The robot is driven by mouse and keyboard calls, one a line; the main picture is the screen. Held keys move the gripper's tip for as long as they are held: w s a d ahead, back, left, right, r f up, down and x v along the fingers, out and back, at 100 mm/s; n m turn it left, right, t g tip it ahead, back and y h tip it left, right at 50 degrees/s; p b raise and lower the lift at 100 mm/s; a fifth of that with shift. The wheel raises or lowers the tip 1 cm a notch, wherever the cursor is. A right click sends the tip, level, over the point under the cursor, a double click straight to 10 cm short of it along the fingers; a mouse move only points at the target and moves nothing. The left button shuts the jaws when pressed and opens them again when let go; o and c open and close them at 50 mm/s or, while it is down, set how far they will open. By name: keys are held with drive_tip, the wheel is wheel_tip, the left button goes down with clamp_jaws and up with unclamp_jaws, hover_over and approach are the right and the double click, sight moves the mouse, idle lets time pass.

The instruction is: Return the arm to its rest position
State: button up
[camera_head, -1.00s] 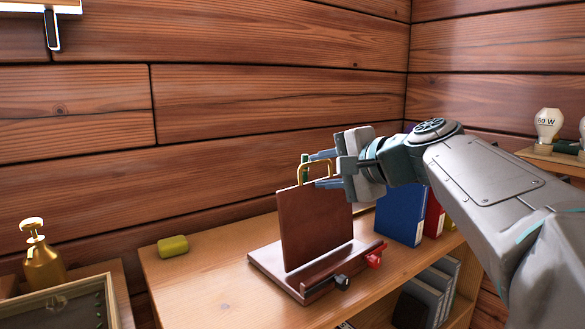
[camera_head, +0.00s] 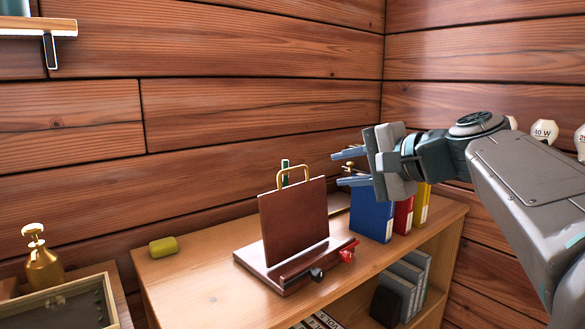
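My gripper (camera_head: 345,168) is in the middle right of the head view, at the end of my grey arm. Its two fingers point left and stand apart with nothing between them. It is in the air to the right of a brown board (camera_head: 293,222) with a brass handle (camera_head: 294,175). The board stands upright on a wooden base (camera_head: 262,270) on the shelf top. The fingers are clear of the handle.
Blue, red and yellow binders (camera_head: 372,222) stand below and behind my gripper. A yellow-green block (camera_head: 163,246) lies on the shelf top (camera_head: 195,275) at left. A brass bottle (camera_head: 43,268) stands at far left.

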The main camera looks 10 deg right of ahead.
drive_tip(key=shift+v, duration=0.9)
drive_tip(key=shift+w, duration=0.1)
